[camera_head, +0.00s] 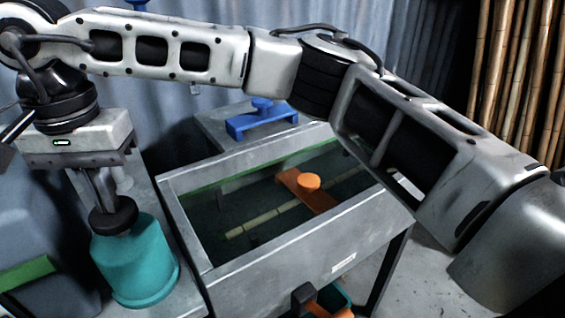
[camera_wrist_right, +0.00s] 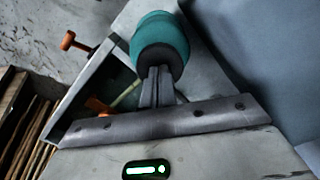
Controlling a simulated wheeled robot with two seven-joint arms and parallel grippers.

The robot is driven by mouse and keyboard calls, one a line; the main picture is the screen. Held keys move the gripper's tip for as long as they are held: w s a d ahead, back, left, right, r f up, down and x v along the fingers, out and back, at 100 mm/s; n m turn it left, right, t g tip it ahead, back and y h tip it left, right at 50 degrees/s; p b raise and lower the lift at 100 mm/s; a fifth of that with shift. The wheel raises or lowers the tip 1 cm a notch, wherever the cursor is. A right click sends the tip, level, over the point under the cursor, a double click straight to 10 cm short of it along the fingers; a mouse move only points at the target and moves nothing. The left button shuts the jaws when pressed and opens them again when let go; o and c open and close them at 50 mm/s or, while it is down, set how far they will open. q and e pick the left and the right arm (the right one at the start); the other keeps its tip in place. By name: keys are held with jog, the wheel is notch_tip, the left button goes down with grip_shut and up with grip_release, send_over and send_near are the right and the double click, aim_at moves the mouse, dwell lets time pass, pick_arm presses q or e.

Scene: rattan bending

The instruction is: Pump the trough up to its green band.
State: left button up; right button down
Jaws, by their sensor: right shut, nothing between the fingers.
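The trough (camera_head: 270,262) is a grey metal tank with dark liquid inside. A green band (camera_head: 215,180) runs along its inner back wall; I cannot tell exactly where the liquid meets it. A teal pump (camera_head: 137,262) with a black knob (camera_head: 113,216) stands left of the trough. It also shows in the right wrist view (camera_wrist_right: 158,36). My right gripper (camera_head: 108,198) is shut and empty, pointing down, its fingertips at the knob and seemingly touching it. The shut fingers show in the wrist view (camera_wrist_right: 157,75) against the knob. My left gripper is not in view.
An orange clamp (camera_head: 310,182) lies across a rattan pole (camera_head: 262,219) in the trough. A blue clamp (camera_head: 262,118) sits on a grey surface behind. An orange-handled tap (camera_head: 304,295) juts from the trough's front. Rattan poles (camera_head: 515,70) stand at the right.

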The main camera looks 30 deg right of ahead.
jog(key=shift+f, duration=0.6)
jog(key=shift+r+p, duration=2.1)
jog(key=shift+r, duration=1.05)
notch_tip(320, 180, up, 6)
jog(key=p, duration=0.4)
jog(key=shift+p, duration=0.35)
